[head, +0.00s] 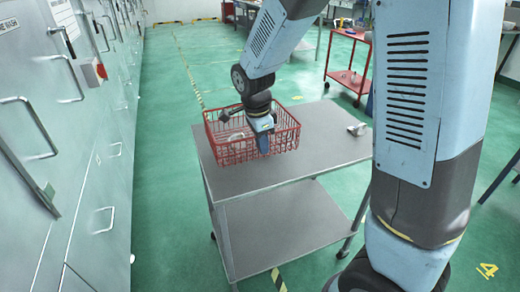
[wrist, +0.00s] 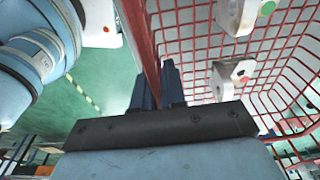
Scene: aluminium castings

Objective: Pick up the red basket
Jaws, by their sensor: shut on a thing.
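The red wire basket (head: 226,151) stands on the grey top of a trolley (head: 318,160) in the head view. In the wrist view the basket's red mesh (wrist: 205,52) fills the right side, with pale castings (wrist: 228,78) inside it. My gripper (head: 263,152) points down at the basket's near side. In the wrist view its dark blue fingers (wrist: 158,85) are closed on the basket's red rim, one on each side. Whether the basket's bottom touches the trolley top is hard to tell.
A small metal part (head: 357,129) lies on the trolley top to the right. The trolley has a lower shelf (head: 285,225), which is empty. Grey cabinets with handles (head: 75,150) line the left. A red cart (head: 348,75) stands behind, with open green floor between.

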